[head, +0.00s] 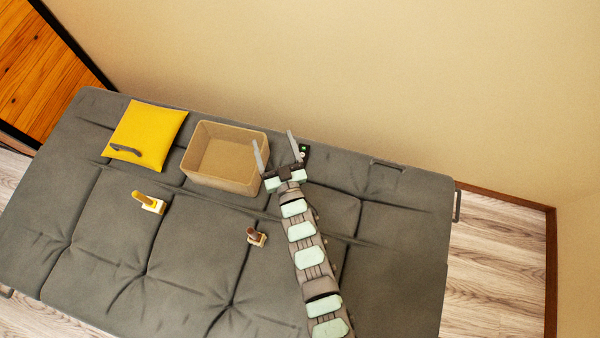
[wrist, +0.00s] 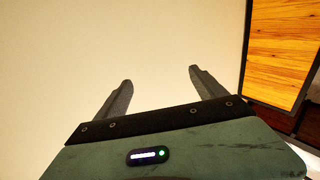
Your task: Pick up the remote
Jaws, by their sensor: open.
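No thing shows clearly as a remote. A slim dark grey, slightly curved object (head: 125,151) lies on the lower left part of a yellow cushion (head: 155,123); it may be the remote, but it is too small to be sure. My gripper (head: 273,137) is open and empty, its two fingers spread beside the right side of the tan box, well to the right of the cushion. In the wrist view my gripper (wrist: 160,76) has only plain wall between and beyond its fingers.
An open, empty-looking tan box (head: 222,183) stands between cushion and gripper. A small dark green thing (head: 304,148) is by my right finger. A wall rises behind.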

